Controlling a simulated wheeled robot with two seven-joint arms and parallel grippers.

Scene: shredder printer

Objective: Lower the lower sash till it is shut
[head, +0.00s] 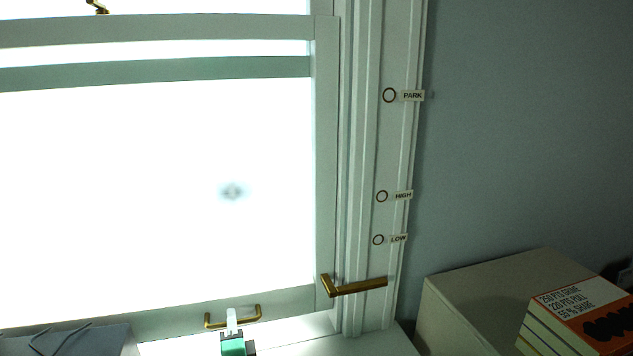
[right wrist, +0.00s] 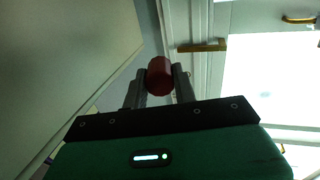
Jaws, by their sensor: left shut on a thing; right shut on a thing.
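The lower sash (head: 324,180) is a pale frame around a bright pane. Its bottom rail (head: 290,300) is low in the head view, with a bright strip between it and the sill (head: 375,343). A brass pull (head: 258,313) is on that rail. My left gripper (head: 232,318) is shut on the pull, coming from below; its arm is mostly out of view. In the right wrist view, my right gripper (right wrist: 159,78) is shut on a red cylinder (right wrist: 159,75). The brass pull also shows there (right wrist: 299,20), apart from the right gripper.
A brass lever (head: 358,287) sticks out rightward at the sash's right side. The frame has rings labelled PARK (head: 389,95), HIGH (head: 382,196) and LOW (head: 378,239). A pale cabinet (head: 465,290) with stacked books (head: 580,315) stands at lower right. A grey object (head: 85,340) is at lower left.

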